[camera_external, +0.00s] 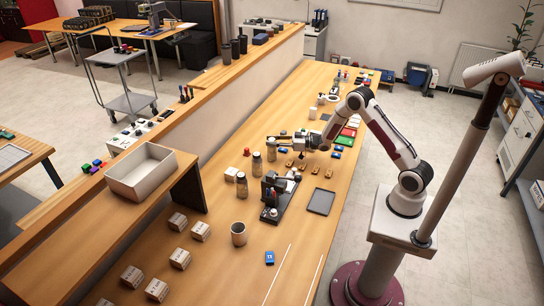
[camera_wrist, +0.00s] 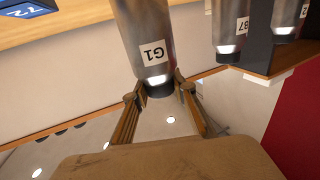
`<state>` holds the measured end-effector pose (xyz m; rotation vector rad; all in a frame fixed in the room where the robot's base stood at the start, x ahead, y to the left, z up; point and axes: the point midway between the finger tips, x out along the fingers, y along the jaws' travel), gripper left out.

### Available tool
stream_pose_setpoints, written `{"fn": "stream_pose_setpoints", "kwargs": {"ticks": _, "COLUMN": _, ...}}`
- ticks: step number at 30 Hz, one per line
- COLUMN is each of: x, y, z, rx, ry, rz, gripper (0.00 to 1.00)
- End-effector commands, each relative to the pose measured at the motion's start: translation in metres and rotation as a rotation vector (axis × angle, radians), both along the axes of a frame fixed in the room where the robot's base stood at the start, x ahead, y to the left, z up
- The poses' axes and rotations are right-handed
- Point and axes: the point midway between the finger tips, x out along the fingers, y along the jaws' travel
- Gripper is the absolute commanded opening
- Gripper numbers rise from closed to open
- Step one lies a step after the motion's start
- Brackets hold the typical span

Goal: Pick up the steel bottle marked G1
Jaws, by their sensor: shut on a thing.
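In the external view my gripper (camera_external: 274,139) is at the far end of a short row of bottles, at the top of the G1 bottle (camera_external: 272,153). I cannot tell whether its base touches the table.
A bottle marked B7 (camera_wrist: 230,22) and another bottle (camera_wrist: 288,14) show at right in the wrist view. In the external view two bottles (camera_external: 257,165) (camera_external: 242,187) stand nearer the camera. A black device (camera_external: 271,198) and tray (camera_external: 321,201) are close by.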

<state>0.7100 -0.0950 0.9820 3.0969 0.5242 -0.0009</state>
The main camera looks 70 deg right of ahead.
Motion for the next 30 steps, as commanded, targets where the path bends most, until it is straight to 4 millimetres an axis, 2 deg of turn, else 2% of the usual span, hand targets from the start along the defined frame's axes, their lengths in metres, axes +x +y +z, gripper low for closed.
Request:
{"fn": "stream_pose_setpoints", "kwargs": {"ticks": 5, "x": 0.000, "y": 0.000, "z": 0.006, "rx": 0.000, "ry": -0.001, "rz": 0.000, "gripper": 0.00}}
{"fn": "stream_pose_setpoints", "kwargs": {"ticks": 11, "x": 0.000, "y": 0.000, "z": 0.022, "rx": 0.000, "ry": -0.003, "rz": 0.000, "gripper": 0.00}}
{"fn": "stream_pose_setpoints", "kwargs": {"ticks": 24, "x": 0.000, "y": 0.000, "z": 0.077, "rx": -0.001, "ry": -0.003, "rz": 0.000, "gripper": 0.00}}
{"fn": "stream_pose_setpoints", "kwargs": {"ticks": 30, "x": 0.000, "y": 0.000, "z": 0.094, "rx": 0.000, "ry": -0.002, "rz": 0.000, "gripper": 0.00}}
